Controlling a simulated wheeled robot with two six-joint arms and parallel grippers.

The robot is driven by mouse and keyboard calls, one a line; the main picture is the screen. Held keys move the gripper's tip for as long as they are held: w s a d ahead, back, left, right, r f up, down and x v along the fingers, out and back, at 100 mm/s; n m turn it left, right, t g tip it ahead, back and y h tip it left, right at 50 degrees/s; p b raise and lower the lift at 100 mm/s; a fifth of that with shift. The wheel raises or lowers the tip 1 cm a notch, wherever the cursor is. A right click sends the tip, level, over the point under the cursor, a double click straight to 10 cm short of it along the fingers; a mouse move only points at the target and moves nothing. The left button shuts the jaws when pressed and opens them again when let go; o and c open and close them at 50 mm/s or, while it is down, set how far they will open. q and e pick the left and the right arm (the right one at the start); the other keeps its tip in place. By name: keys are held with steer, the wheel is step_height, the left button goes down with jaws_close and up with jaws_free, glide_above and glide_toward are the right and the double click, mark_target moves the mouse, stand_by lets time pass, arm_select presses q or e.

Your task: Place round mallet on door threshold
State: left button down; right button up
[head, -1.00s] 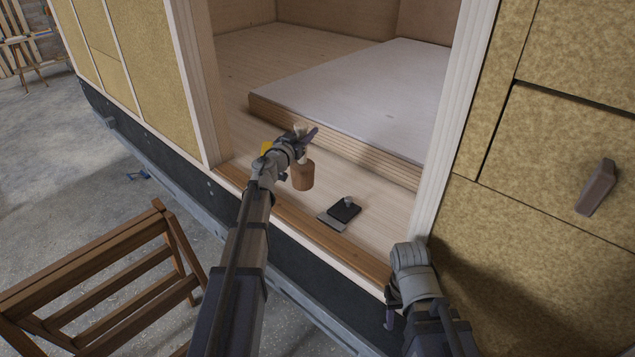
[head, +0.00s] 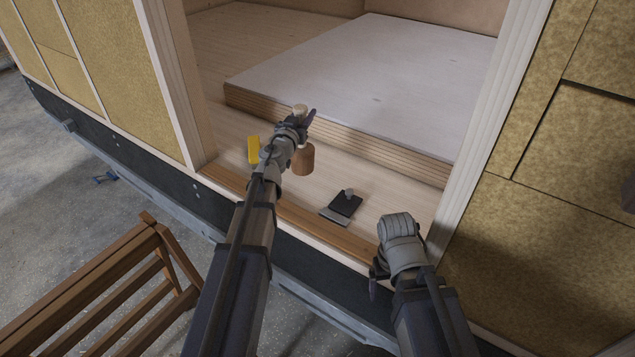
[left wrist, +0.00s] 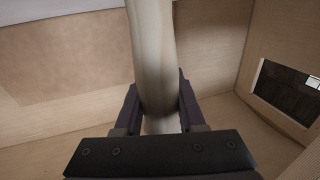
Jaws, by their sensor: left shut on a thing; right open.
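The round mallet has a brown cylindrical head (head: 304,158) and a pale handle (head: 300,109). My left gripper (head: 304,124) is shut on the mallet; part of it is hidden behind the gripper. The left wrist view shows the pale handle (left wrist: 152,60) between the two dark fingers. The mallet is over the pale floor inside the doorway; I cannot tell whether its head touches the floor. The door threshold (head: 320,224) is a brown wooden strip along the front edge of the opening. My right gripper (head: 378,280) is open and empty, low in front of the right end of the threshold.
A black and grey float-like tool (head: 343,205) lies just behind the threshold. A yellow object (head: 253,150) stands left of my left gripper. A raised grey-topped panel (head: 370,70) fills the floor behind. Door posts bound both sides. A wooden chair (head: 120,290) stands outside at lower left.

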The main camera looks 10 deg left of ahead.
mark_target(309, 145)
arm_select(q)
steer(key=shift+y, duration=0.3)
steer(key=f+b, duration=0.3)
steer(key=s+d+f+b, duration=0.1)
steer(key=f+b, duration=0.5)
steer(key=shift+s+d+f+b, duration=0.1)
steer(key=shift+s+d+b, duration=0.15)
steer(key=shift+d+b, duration=0.1)
arm_select(e)
step_height(309, 145, down, 9)
steer(key=shift+f, duration=0.1)
